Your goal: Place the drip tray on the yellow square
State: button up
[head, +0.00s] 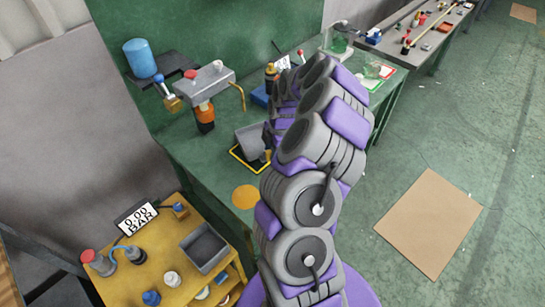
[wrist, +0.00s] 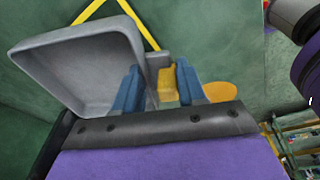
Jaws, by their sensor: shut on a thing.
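The drip tray is a shallow grey tray with a yellow block at its side. It shows tilted at the bench in the head view (head: 249,137) and at the left of the wrist view (wrist: 75,68). The yellow square is an outline on the green bench in the head view (head: 236,155), partly hidden by the tray; its corner lines show behind the tray in the wrist view (wrist: 88,11). My gripper (wrist: 163,85) has its blue fingers shut on the tray's yellow block (wrist: 167,82). I cannot tell whether the tray touches the bench. My arm hides part of the square's right side.
An orange disc (head: 245,197) lies on the bench in front of the square. A valve assembly (head: 205,85) stands behind left. A yellow cart (head: 160,270) with a dark grey bin (head: 204,247) stands front left. A cardboard sheet (head: 430,222) lies on the floor at right.

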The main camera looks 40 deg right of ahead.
aim_at(269, 158)
jog(key=f, duration=0.1)
jog(key=a+f, duration=0.1)
jog(key=shift+f+b, duration=0.3)
jog(key=shift+f, duration=0.05)
jog(key=shift+a+f, duration=0.25)
jog(key=shift+a, duration=0.25)
